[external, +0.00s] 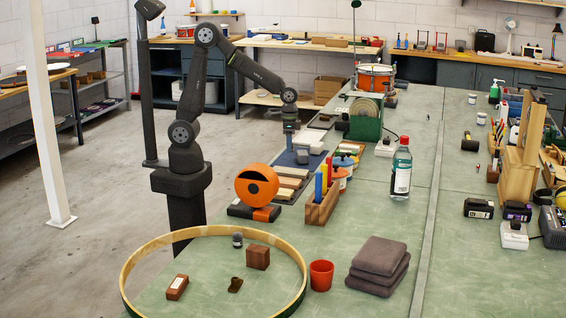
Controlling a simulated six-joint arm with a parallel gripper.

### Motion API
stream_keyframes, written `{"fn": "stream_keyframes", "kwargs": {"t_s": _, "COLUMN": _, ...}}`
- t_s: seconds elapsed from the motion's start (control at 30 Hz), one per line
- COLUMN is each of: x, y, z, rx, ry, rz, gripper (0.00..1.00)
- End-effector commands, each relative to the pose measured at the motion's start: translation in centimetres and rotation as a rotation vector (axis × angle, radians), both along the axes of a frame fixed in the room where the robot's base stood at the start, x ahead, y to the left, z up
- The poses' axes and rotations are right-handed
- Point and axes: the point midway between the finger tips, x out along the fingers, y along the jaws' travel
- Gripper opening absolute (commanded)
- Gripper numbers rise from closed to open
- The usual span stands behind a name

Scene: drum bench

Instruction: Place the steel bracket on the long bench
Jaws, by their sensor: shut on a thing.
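The long bench (391,225) is the wide green-topped bench running from the front toward the back of the external view. My gripper (291,133) points down over the left edge of this bench, above a dark blue mat (288,172). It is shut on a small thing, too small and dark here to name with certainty. I cannot make out the steel bracket clearly. Grey block-like pieces (312,147) lie on the bench near the mat, just below and right of my gripper.
A green grinder-like machine (365,118) and an orange drum (375,77) stand beyond my gripper. An orange tape dispenser (257,186), a wooden marker rack (322,207) and a clear bottle (401,170) stand nearer. A wooden hoop (128,268) surrounds small blocks in front. Mid-bench right is fairly clear.

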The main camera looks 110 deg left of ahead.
Motion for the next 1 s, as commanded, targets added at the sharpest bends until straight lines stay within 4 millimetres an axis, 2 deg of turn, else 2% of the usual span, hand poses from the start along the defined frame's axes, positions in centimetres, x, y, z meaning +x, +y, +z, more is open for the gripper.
{"fn": "stream_keyframes", "kwargs": {"t_s": 0.1, "x": -2.1, "y": 1.7, "z": 0.9, "rx": 0.001, "ry": -0.002, "rz": 0.06, "gripper": 0.27}}
{"fn": "stream_keyframes", "kwargs": {"t_s": 0.27, "x": -3.4, "y": 3.0, "z": 1.1, "rx": 0.0, "ry": 0.001, "rz": 0.095, "gripper": 0.27}}
{"fn": "stream_keyframes", "kwargs": {"t_s": 0.37, "x": -3.6, "y": 4.5, "z": 0.2, "rx": -0.001, "ry": 0.004, "rz": 0.101, "gripper": 0.27}}
{"fn": "stream_keyframes", "kwargs": {"t_s": 0.7, "x": -3.7, "y": 12.0, "z": -4.3, "rx": -0.001, "ry": 0.002, "rz": 0.1, "gripper": 0.27}}
{"fn": "stream_keyframes", "kwargs": {"t_s": 0.83, "x": -3.7, "y": 13.7, "z": -5.3, "rx": 0.0, "ry": 0.001, "rz": 0.098, "gripper": 0.27}}
{"fn": "stream_keyframes", "kwargs": {"t_s": 1.0, "x": -3.7, "y": 14.3, "z": -6.0, "rx": 0.0, "ry": 0.001, "rz": 0.094, "gripper": 0.27}}
